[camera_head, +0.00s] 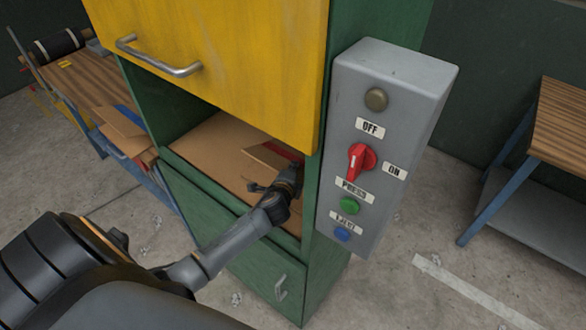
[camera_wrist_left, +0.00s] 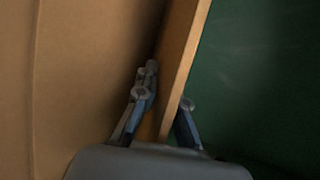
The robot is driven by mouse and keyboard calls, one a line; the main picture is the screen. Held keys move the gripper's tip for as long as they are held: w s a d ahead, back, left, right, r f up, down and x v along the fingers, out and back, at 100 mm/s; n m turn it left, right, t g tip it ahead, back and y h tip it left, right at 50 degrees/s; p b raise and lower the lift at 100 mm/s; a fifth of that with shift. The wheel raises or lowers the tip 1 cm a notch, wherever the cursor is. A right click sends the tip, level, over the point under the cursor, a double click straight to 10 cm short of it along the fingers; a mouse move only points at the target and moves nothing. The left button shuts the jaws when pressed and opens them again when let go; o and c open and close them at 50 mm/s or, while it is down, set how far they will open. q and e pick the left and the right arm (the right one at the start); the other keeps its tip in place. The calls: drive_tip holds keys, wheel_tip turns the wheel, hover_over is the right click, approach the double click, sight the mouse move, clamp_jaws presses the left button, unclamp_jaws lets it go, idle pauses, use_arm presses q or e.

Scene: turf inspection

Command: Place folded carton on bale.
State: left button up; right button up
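In the head view, my left gripper (camera_head: 272,183) reaches into the opening of the green baler, low over the brown bale (camera_head: 203,150). A flat folded carton (camera_head: 268,157) shows on the bale just beyond the gripper. In the left wrist view, the carton (camera_wrist_left: 184,55) stands edge-on between the two fingers of the left gripper (camera_wrist_left: 168,90). The fingers look slightly apart, with a narrow gap on the right of the carton's edge. The left finger's contact is unclear, and the carton's lower end is hidden by the gripper. My right gripper is not in view.
The yellow door (camera_head: 225,55) with its metal handle is raised above the opening. A grey control box (camera_head: 385,140) with a red switch is close on the right. A workbench with loose cardboard (camera_head: 120,130) stands left; another table (camera_head: 565,125) stands right.

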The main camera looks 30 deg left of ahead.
use_arm(q)
drive_tip(key=shift+o, duration=1.2)
drive_tip(key=shift+r, duration=0.2)
drive_tip(key=shift+s+d, duration=0.1)
drive_tip(key=shift+s, duration=0.15)
drive_tip(key=b+v, duration=0.1)
drive_tip(key=v, duration=1)
drive_tip(key=shift+s, duration=0.2)
drive_tip(key=shift+d+r, duration=0.1)
